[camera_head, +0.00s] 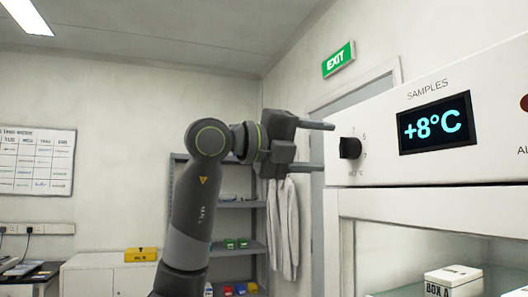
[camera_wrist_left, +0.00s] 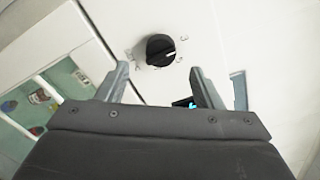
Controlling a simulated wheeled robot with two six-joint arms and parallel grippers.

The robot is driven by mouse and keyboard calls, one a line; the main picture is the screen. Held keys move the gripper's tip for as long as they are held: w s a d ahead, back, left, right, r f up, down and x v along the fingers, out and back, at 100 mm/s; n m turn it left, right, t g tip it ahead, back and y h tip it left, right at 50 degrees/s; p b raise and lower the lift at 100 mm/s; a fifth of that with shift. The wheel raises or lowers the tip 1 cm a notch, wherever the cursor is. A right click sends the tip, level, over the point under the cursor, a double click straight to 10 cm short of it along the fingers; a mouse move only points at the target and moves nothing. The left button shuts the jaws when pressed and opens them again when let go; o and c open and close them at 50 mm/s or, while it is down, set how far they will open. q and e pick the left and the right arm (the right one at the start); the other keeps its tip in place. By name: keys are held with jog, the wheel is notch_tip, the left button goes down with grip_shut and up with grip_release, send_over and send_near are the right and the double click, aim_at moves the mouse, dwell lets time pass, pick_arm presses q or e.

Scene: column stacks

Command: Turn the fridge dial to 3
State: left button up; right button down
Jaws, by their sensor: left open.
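The black round fridge dial (camera_head: 350,148) sits on the white front panel, left of the display. It also shows in the wrist view (camera_wrist_left: 160,50), with a white pointer line toward the right of that picture. Marks surround it; a 5 and a 7 seem to show at its right in the head view, the others are too small to read. My left gripper (camera_head: 328,147) is open, its two fingers pointing at the dial, one higher and one lower. In the wrist view the fingertips (camera_wrist_left: 160,68) lie either side of the dial, apart from it. My right gripper is not in view.
The fridge panel (camera_head: 375,174) carries a display (camera_head: 435,122) reading +8°C and a red light (camera_head: 524,103) at the right edge. Below, a white box (camera_head: 453,281) stands on a glass shelf. A grey shelf rack (camera_head: 238,204) and hanging white coats (camera_head: 283,225) are behind my arm.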

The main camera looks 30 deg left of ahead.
pick_arm(q)
jog(key=b+v, duration=0.2)
jog(key=v, duration=1)
